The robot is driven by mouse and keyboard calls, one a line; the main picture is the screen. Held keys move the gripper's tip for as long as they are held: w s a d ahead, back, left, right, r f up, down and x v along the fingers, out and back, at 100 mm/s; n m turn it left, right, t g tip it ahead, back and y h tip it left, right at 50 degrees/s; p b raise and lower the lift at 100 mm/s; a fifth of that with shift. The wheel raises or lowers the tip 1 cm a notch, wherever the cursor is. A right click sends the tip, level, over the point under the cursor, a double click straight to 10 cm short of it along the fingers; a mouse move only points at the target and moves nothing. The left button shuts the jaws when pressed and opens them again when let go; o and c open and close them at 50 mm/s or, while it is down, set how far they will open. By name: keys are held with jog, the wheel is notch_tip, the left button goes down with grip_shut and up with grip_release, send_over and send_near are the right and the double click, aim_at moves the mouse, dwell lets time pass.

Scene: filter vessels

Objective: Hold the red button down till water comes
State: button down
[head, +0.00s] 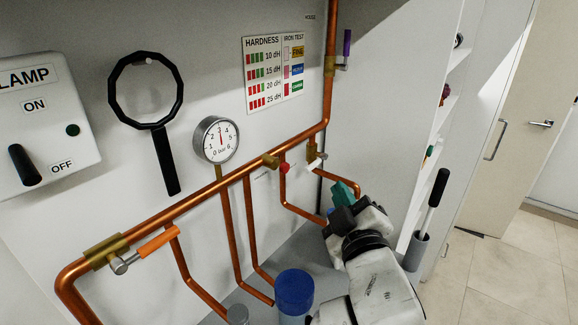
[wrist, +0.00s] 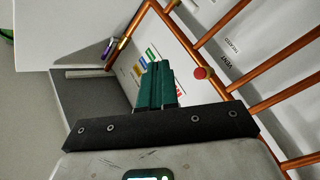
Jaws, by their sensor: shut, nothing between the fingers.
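The red button (head: 284,168) is a small red cap on a brass fitting of the copper pipe on the wall. It also shows in the wrist view as a red knob (wrist: 201,73), right of my fingers and apart from them. My gripper (head: 343,192) has green fingers, which are shut and empty. In the head view it is to the right of the button and lower. In the wrist view the fingers (wrist: 156,68) lie together. No water shows in either view.
Copper pipes branch down below the button. A white-handled tap (head: 317,162) sits just right of it. A pressure gauge (head: 217,140) and an orange-handled valve (head: 158,243) are to the left. A blue-capped vessel (head: 294,290) stands below. A shelf side is on the right.

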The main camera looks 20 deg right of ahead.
aim_at(285, 168)
jog(key=w+a+b, duration=0.3)
jog(key=w+a, duration=0.2)
jog(key=w, duration=0.2)
jog(key=shift+a+b, duration=0.15)
jog(key=shift+b, duration=0.15)
jog(key=shift+w, duration=0.2)
dwell(2.0)
jog(key=shift+w+a, duration=0.2)
jog(key=shift+w+a+b, duration=0.3)
jog(key=shift+w, duration=0.05)
dwell(1.8)
dwell(1.0)
jog(key=shift+s+d+p, duration=0.4)
jog(key=shift+s+d, duration=0.1)
jog(key=shift+s, duration=0.2)
